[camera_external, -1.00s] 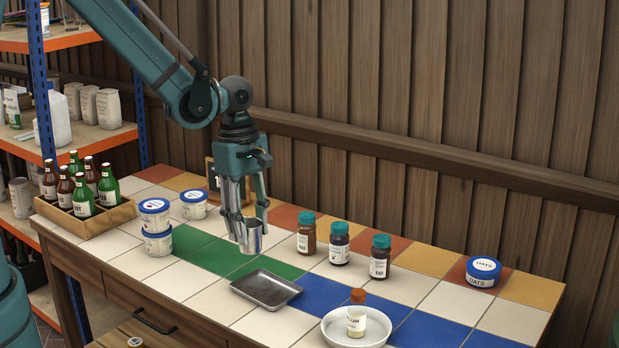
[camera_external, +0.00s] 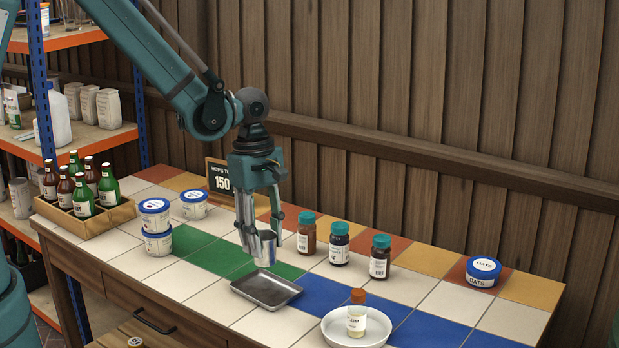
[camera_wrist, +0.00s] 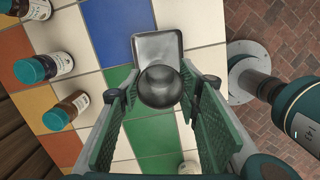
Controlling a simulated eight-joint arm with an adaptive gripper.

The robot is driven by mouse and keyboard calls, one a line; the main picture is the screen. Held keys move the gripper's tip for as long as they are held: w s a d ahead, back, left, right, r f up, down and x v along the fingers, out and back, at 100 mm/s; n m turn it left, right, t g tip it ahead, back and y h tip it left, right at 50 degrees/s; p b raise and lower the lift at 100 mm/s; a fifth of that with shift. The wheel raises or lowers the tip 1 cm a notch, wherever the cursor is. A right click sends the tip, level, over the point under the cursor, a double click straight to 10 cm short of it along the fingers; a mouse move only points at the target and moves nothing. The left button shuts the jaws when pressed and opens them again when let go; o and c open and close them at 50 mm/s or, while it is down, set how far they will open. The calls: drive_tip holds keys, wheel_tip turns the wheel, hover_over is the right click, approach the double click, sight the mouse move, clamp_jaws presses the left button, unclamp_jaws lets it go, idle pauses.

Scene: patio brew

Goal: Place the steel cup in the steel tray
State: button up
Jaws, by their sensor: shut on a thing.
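My gripper (camera_external: 262,243) is shut on the steel cup (camera_external: 264,251) and holds it upright, its base seen just over the back part of the tray. In the wrist view the cup (camera_wrist: 160,86) sits between the two fingers and covers the near end of the tray. The steel tray (camera_external: 259,297) is a shallow, empty rectangle lying on the tiled table; it also shows in the wrist view (camera_wrist: 157,45). Whether the cup's base touches the tray or hangs above it I cannot tell for sure.
Three teal-lidded jars (camera_external: 339,243) stand to the right of my gripper. A white bowl (camera_external: 339,340) holding an orange-lidded bottle is at front right. Labelled white tubs (camera_external: 157,243) and a wooden bottle crate (camera_external: 112,220) are at left. A small sign (camera_external: 219,176) stands behind.

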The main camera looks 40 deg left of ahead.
sight(265, 255)
drive_tip(key=shift+f, duration=2.05)
drive_tip(key=shift+b, duration=0.3)
drive_tip(key=shift+f+b, duration=0.3)
drive_tip(key=shift+f, duration=1.55)
drive_tip(key=shift+f, duration=0.15)
drive_tip(key=o, duration=0.9)
drive_tip(key=shift+w+a+r+p, duration=0.1)
drive_tip(key=shift+a+r+p, duration=0.2)
drive_tip(key=shift+r, duration=1.75)
drive_tip(key=shift+a+r+p, duration=0.15)
drive_tip(key=shift+r+p, duration=0.15)
drive_tip(key=shift+r, duration=1.7)
drive_tip(key=shift+w+a+r+p, duration=0.1)
drive_tip(key=shift+a+r+p, duration=0.2)
drive_tip(key=shift+r, duration=1.75)
